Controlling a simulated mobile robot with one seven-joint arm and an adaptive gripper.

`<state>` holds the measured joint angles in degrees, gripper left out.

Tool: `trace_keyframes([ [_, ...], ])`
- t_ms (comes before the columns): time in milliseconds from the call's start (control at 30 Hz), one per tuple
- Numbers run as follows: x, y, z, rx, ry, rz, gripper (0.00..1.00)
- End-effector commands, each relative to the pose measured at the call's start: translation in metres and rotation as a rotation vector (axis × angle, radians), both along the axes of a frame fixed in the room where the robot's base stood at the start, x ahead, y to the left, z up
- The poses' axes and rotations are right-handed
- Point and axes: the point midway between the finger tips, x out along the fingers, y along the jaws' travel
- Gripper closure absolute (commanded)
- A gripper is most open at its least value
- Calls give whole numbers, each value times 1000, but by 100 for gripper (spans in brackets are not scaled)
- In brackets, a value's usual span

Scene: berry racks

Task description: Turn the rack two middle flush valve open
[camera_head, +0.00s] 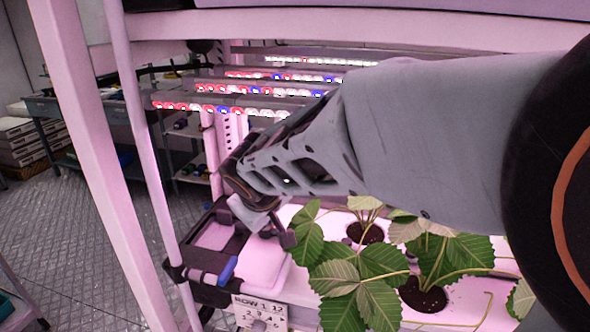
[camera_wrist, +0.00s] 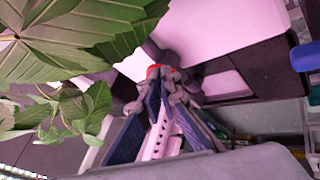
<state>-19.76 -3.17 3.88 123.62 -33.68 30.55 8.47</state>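A blue lever handle (camera_head: 228,270) sits on a dark pipe fitting at the front left corner of the white plant tray. It looks like a valve handle, slanting up to the right. A blue piece also shows at the right edge of the wrist view (camera_wrist: 304,56); I cannot tell whether it is the same handle. My gripper (camera_head: 263,226) is above and right of the blue handle, over the tray's end, apart from it. Its fingers look spread, with nothing seen between them. A small red part (camera_wrist: 153,70) shows near the grey finger links in the wrist view; I cannot tell what it is.
Strawberry plants (camera_head: 362,285) stand in the white tray right of my gripper, and their leaves come close. A row sign (camera_head: 259,312) hangs below the blue handle. A white post (camera_head: 100,170) and a thinner pole stand at left. Lit lamp bars (camera_head: 225,108) are above.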

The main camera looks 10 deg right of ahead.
Motion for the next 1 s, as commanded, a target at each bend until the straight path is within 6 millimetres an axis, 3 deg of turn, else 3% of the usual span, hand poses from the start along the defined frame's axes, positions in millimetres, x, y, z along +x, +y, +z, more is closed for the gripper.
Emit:
trace_keyframes([
  [33, -1, -9, 2, -5, -1, -17, 100],
  [600, -1, -12, 1, -6, 0, -21, 100],
  [1000, 6, 2, 2, -4, -5, -15, 100],
])
